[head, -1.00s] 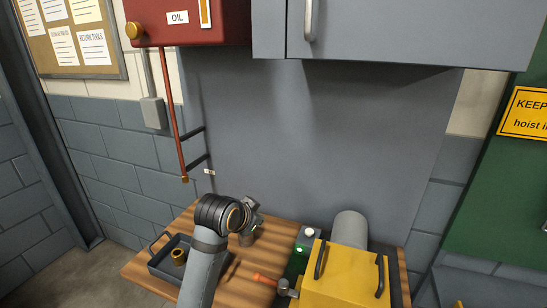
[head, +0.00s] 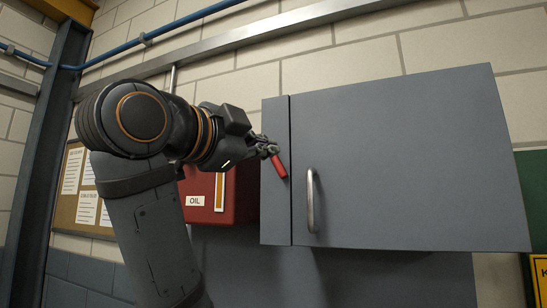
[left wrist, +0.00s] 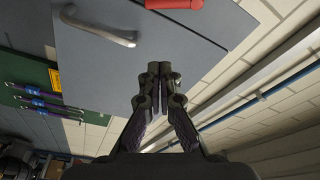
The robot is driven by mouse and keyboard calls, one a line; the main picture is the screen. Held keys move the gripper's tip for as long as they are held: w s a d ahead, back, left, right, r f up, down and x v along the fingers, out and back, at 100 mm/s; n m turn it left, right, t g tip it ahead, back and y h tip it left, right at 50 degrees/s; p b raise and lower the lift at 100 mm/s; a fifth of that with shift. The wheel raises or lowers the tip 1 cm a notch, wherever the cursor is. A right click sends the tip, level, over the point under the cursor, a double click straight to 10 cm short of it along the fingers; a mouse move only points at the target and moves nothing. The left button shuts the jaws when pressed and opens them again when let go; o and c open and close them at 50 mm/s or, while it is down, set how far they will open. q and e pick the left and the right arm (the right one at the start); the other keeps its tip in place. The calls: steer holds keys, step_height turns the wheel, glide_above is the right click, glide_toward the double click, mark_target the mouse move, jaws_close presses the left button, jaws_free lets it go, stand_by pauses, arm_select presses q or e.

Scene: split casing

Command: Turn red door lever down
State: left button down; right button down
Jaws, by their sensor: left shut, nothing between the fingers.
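The red door lever (head: 279,166) is on the narrow left strip of the grey wall cabinet's front. In the head view it slants steeply, its lower end to the right. In the left wrist view the lever (left wrist: 175,4) shows at the top edge, partly cut off. My left gripper (head: 272,149) is shut and empty at the lever's upper end; I cannot tell whether it touches. In the left wrist view its closed fingertips (left wrist: 160,68) are apart from the lever in the picture. My right gripper is not in view.
The grey cabinet door (head: 410,160) is closed and has a metal bar handle (head: 311,200). A red OIL box (head: 235,192) hangs left of the cabinet, partly behind my left arm. A blue pipe (head: 180,25) and a rail run above along the wall.

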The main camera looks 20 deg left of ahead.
mark_target(278, 163)
arm_select(q)
steer(key=w+p, duration=0.2)
steer(key=w, duration=0.1)
steer(key=w+a+p, duration=0.1)
steer(key=w+p, duration=0.1)
steer(key=w, duration=0.2)
steer(key=w+p, duration=0.1)
steer(key=w, duration=0.2)
steer(key=shift+w+a+f+p, duration=0.15)
steer(key=shift+w+f+p, duration=0.15)
steer(key=shift+w+p, duration=0.1)
steer(key=shift+d, duration=0.3)
steer(key=shift+a+f+m, duration=0.1)
steer(key=shift+a+m, duration=0.2)
steer(key=shift+f+m, duration=0.1)
steer(key=shift+m, duration=0.3)
